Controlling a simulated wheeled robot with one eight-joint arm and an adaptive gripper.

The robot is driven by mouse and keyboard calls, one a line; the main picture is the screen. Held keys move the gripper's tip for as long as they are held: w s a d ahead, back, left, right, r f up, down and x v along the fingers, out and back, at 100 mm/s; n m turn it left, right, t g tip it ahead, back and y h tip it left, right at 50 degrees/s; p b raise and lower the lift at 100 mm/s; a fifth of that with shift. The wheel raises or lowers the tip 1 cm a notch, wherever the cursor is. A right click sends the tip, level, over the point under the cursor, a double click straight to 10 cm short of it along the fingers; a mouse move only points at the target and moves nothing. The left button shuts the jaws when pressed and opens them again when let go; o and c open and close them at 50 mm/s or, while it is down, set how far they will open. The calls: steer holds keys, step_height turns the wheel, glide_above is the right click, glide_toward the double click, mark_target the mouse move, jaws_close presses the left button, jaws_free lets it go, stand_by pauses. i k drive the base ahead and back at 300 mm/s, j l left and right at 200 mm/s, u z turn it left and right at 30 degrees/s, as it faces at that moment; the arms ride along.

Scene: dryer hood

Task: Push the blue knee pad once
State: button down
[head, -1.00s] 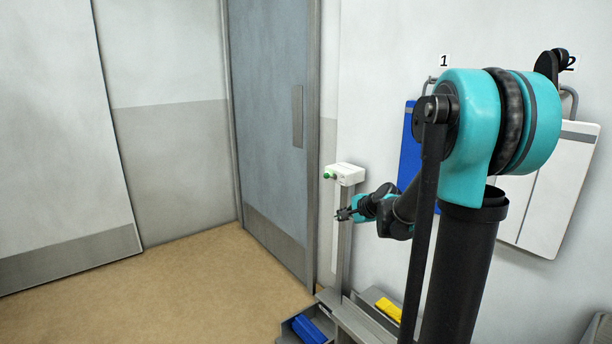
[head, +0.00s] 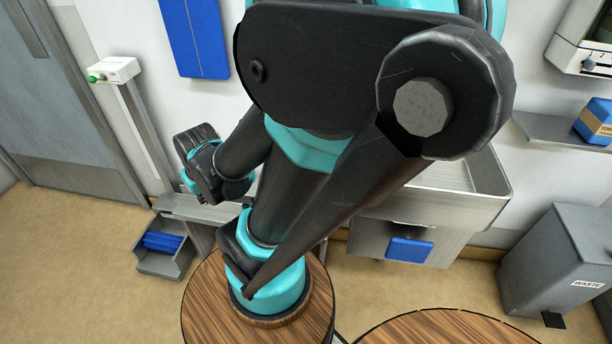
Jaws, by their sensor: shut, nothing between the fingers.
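The blue knee pad (head: 410,250) is a small blue panel on the front of the grey metal sink unit (head: 368,232), low down and right of centre in the head view. It is in plain sight and nothing of mine covers it. My arm fills the middle of the view, rising in front of the sink and hiding part of its left side. The end of my arm that shows is to the left, well apart from the pad. My gripper's fingers cannot be made out in this view.
A grey waste bin (head: 570,262) stands right of the sink. A grey tray with blue items (head: 165,241) lies on the floor at left, below a post with a green button (head: 96,78). Round wooden tops (head: 215,305) are at the front. Floor shows between sink and bin.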

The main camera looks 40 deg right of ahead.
mark_target(407, 250)
steer(key=k+j+z, duration=0.15)
steer(key=k+j, duration=0.3)
steer(key=k+z, duration=0.1)
steer(key=z, duration=2.05)
